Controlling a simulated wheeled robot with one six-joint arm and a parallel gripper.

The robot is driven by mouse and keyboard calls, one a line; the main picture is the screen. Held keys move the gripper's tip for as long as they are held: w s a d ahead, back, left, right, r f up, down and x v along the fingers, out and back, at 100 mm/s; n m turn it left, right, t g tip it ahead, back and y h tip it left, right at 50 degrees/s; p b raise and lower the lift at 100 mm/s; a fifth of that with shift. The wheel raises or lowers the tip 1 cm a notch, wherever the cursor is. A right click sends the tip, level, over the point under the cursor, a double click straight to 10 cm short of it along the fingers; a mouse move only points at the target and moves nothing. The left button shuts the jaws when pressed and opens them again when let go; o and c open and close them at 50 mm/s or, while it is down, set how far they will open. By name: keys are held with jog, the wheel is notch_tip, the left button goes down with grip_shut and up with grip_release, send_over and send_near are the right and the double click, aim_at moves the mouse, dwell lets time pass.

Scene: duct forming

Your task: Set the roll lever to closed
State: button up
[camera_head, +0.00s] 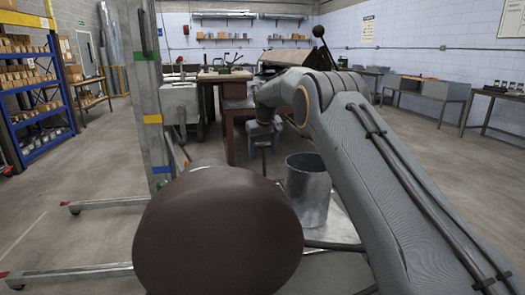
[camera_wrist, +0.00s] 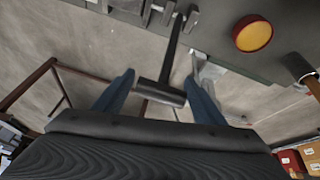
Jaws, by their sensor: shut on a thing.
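The roll lever (camera_wrist: 174,50) shows in the wrist view as a dark rod ending in a dark cylindrical crossbar. My gripper (camera_wrist: 159,80) has its two blue fingers on either side of this crossbar and is shut on it. In the head view my gripper (camera_head: 263,129) is at the end of my arm, low in front of the workbench area, and small. The lever's grip cannot be made out there. A black ball-ended rod (camera_head: 319,32) rises behind my arm; I cannot tell whether it belongs to the same machine.
A grey metal cylinder (camera_head: 308,190) stands open-topped below my arm. A tall metal post (camera_head: 146,95) rises at the left. A blue shelf rack (camera_head: 35,95) is at the far left. A round yellow part with a red rim (camera_wrist: 253,34) sits near the lever. Floor at the left is partly clear.

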aim_at(264, 158)
jog(key=shift+s+d+f, duration=0.15)
jog(key=shift+s+f, duration=0.1)
jog(key=shift+f, duration=0.4)
jog(key=o, duration=1.3)
jog(key=shift+o, duration=0.9)
jog(key=shift+w, duration=0.15)
jog(key=shift+r, duration=0.55)
jog(key=b+v, duration=0.1)
jog(key=v, duration=0.6)
jog(key=shift+r, duration=0.1)
